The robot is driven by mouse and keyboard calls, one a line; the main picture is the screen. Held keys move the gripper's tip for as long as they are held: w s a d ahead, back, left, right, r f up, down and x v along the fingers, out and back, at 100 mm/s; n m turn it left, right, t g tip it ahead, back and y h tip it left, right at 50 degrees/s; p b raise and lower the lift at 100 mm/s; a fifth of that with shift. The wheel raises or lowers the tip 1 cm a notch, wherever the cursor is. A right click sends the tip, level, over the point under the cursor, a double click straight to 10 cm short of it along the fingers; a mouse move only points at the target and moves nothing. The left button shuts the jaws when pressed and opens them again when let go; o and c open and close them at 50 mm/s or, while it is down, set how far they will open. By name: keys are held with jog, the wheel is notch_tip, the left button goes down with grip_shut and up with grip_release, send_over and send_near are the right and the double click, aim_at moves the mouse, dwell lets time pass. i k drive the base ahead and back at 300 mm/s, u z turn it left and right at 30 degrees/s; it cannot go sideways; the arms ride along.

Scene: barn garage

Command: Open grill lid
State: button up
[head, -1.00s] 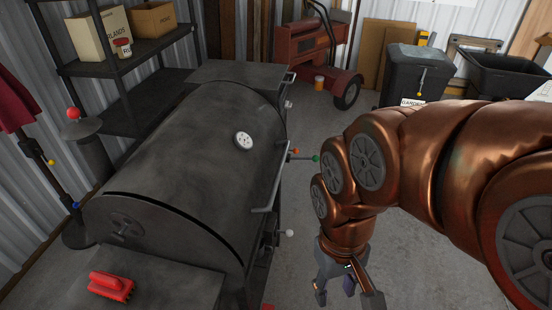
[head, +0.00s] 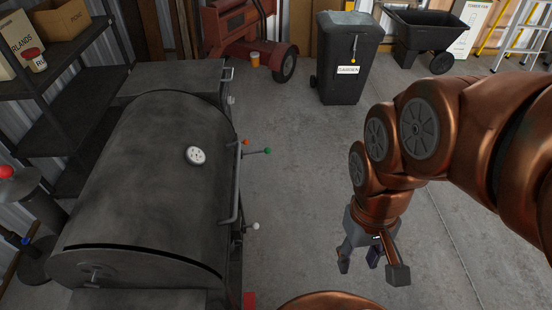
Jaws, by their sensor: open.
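A dark grey barrel grill (head: 150,180) stands at the left in the head view. Its rounded lid (head: 140,215) is down, with a white round gauge (head: 195,155) on it. A grey bar handle (head: 236,190) runs along the lid's right side. Small knobs, one orange, one green (head: 267,150) and one white (head: 256,226), stick out on that side. My gripper (head: 373,272) hangs pointing down to the right of the grill, well apart from the handle. Its fingers are spread and I see nothing between them.
Black shelves (head: 75,90) stand behind and left of the grill. A black garden bin (head: 345,60), a red machine with wheels (head: 240,30) and a black cart (head: 425,30) stand at the back. Concrete floor (head: 300,190) is clear between grill and gripper.

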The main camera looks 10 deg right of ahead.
aim_at(163, 184)
jog(key=z, duration=0.75)
jog(key=i, duration=0.5)
jog(key=u, duration=2.5)
